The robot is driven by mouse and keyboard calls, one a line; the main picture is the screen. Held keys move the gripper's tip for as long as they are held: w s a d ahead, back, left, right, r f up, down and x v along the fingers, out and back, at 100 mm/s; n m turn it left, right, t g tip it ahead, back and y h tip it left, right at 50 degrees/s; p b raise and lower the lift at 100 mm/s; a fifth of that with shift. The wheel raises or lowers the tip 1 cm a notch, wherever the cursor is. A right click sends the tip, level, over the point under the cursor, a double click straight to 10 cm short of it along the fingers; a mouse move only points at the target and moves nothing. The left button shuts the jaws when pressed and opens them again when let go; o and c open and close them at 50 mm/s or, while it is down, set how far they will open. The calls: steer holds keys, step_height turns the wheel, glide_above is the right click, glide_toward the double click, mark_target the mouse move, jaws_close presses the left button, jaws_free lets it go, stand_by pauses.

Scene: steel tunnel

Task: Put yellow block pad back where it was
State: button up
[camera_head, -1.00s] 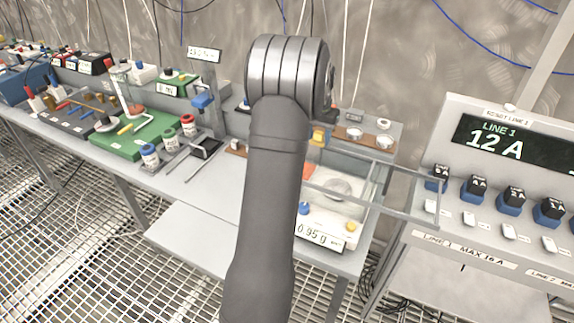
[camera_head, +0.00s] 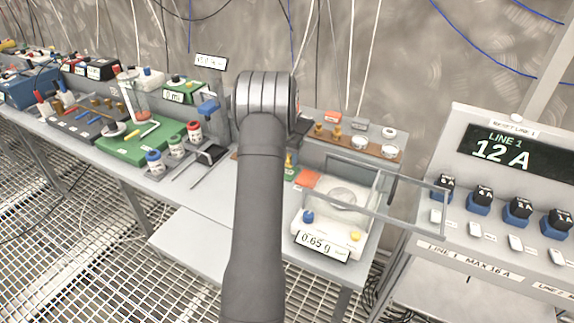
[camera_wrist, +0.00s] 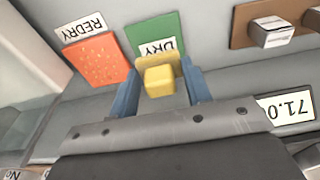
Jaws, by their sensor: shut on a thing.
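A yellow block (camera_wrist: 160,80) with a thin yellow plate behind it sits between the two blue fingers of my gripper (camera_wrist: 163,84) in the wrist view. My gripper is shut on it. Just beyond it is a green pad (camera_wrist: 155,32) labelled DRY, partly covered by the block; I cannot tell whether they touch. An orange pad (camera_wrist: 97,60) labelled REDRY lies left of the green one. In the head view my arm hides most of the gripper; a small yellow piece (camera_head: 289,161) shows at its right edge, by the green pad (camera_head: 291,174).
The balance (camera_head: 330,232) reads about 0.65 g, with clear guard walls around its pan. A brown rack (camera_head: 350,147) with small pieces stands behind. Bottles and a green board (camera_head: 130,145) are to the left; the control panel (camera_head: 510,150) is at right.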

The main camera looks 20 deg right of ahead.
steer(key=shift+f, duration=1.6)
steer(key=shift+f, duration=0.2)
steer(key=o, duration=1)
steer(key=shift+r, duration=0.1)
steer(key=r, duration=0.8)
steer(key=s+a+r, duration=0.1)
steer(key=r, duration=0.3)
steer(key=shift+r, duration=0.1)
